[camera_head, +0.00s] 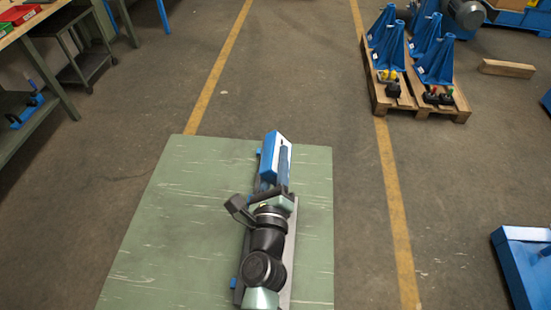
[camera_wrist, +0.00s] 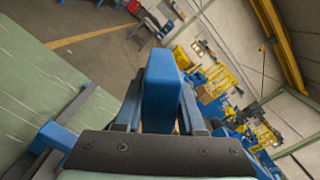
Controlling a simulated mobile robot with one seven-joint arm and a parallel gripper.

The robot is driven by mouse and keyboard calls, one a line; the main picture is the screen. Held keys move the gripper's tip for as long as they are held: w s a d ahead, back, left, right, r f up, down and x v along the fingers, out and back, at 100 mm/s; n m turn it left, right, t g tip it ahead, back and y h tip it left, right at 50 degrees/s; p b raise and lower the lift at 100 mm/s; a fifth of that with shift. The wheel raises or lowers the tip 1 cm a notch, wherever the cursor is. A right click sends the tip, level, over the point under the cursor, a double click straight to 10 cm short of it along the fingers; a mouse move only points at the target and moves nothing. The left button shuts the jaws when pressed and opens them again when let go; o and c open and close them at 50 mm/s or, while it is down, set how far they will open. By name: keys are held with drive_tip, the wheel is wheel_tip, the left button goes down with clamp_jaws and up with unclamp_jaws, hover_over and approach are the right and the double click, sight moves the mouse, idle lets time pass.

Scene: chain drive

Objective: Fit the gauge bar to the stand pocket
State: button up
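A blue block with a rounded end (camera_wrist: 162,85), which looks like the gauge bar, stands between the fingers of my gripper (camera_wrist: 160,110) in the wrist view. The fingers are close against both its sides, so my gripper looks shut on it. In the head view, a blue body with a white face (camera_head: 272,155) lies just beyond my gripper (camera_head: 270,185), over the far part of the green table. I cannot tell the bar from the stand there. A blue bracket (camera_wrist: 52,137) on a grey rail shows at the left of the wrist view. The stand pocket is not clearly visible.
The green table (camera_head: 180,235) is mostly clear on the left. A wooden pallet (camera_head: 395,108) with several blue brackets (camera_head: 436,62) stands at the back right. A workbench (camera_head: 45,110) is at the left, and a blue machine part (camera_head: 520,265) is at the lower right.

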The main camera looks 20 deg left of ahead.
drive_tip(key=o, duration=0.5)
drive_tip(key=shift+r, duration=0.3)
drive_tip(key=shift+c, duration=0.2)
drive_tip(key=shift+o, duration=0.2)
drive_tip(key=shift+s+f, duration=0.1)
drive_tip(key=shift+f, duration=0.45)
drive_tip(key=b+v, duration=0.4)
drive_tip(key=v, duration=0.8)
drive_tip(key=shift+s+d+r, duration=0.15)
drive_tip(key=shift+s+r, duration=0.15)
drive_tip(key=shift+s, duration=0.1)
